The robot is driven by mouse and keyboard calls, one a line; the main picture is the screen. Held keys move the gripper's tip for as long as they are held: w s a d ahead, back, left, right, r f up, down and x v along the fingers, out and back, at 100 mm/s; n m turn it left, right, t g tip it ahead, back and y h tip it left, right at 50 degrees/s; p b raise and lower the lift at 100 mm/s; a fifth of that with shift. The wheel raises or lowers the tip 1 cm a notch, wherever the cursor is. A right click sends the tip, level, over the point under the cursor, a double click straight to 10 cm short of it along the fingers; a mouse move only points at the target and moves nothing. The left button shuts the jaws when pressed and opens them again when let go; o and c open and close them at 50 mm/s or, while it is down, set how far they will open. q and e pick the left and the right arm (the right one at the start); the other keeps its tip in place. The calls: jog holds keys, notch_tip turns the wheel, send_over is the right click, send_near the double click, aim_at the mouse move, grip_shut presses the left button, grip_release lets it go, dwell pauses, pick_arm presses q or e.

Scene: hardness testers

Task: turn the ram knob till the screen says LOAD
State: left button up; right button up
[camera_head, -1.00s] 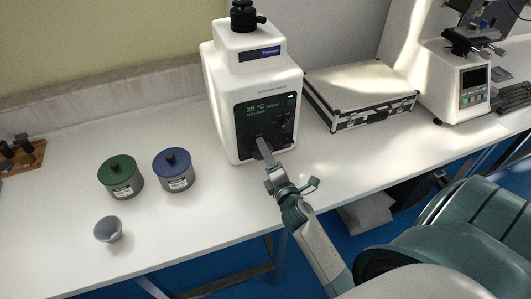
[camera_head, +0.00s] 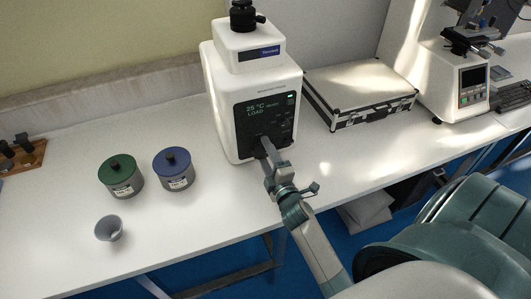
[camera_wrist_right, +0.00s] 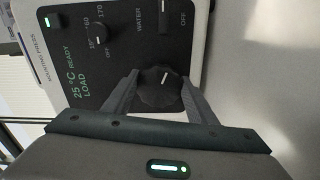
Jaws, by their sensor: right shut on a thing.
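The white mounting press (camera_head: 225,92) stands at the back of the bench with its black front panel facing me. Its screen (camera_head: 257,109) reads "25 °C READY" and "LOAD" in green; the same text shows sideways in the right wrist view (camera_wrist_right: 77,84). The black ram knob (camera_wrist_right: 159,87) sits low on the panel, with a white pointer mark on it. My right gripper (camera_wrist_right: 156,93) is shut on the knob, one finger on each side. In the head view, my right gripper (camera_head: 266,148) hides the knob. My left gripper is not in view.
A green-lidded jar (camera_head: 121,176), a blue-lidded jar (camera_head: 174,170) and a small grey cup (camera_head: 109,229) stand left on the bench. A silver case (camera_head: 360,92) lies right of the press. Other panel knobs (camera_wrist_right: 98,40) are close to my fingers.

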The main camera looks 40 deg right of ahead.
jog(key=o, duration=1.1)
jog(key=shift+c, duration=0.2)
jog(key=shift+s, duration=0.1)
jog(key=shift+s+a+f, duration=0.1)
jog(key=shift+s, duration=0.3)
jog(key=b+v, duration=0.2)
jog(key=v, duration=0.6)
jog(key=shift+s+f, duration=0.1)
jog(key=shift+s, duration=0.05)
jog(key=b+v, duration=0.2)
jog(key=v, duration=0.4)
jog(key=shift+s, duration=0.35)
jog(key=shift+s+a, duration=0.2)
jog(key=shift+s, duration=0.5)
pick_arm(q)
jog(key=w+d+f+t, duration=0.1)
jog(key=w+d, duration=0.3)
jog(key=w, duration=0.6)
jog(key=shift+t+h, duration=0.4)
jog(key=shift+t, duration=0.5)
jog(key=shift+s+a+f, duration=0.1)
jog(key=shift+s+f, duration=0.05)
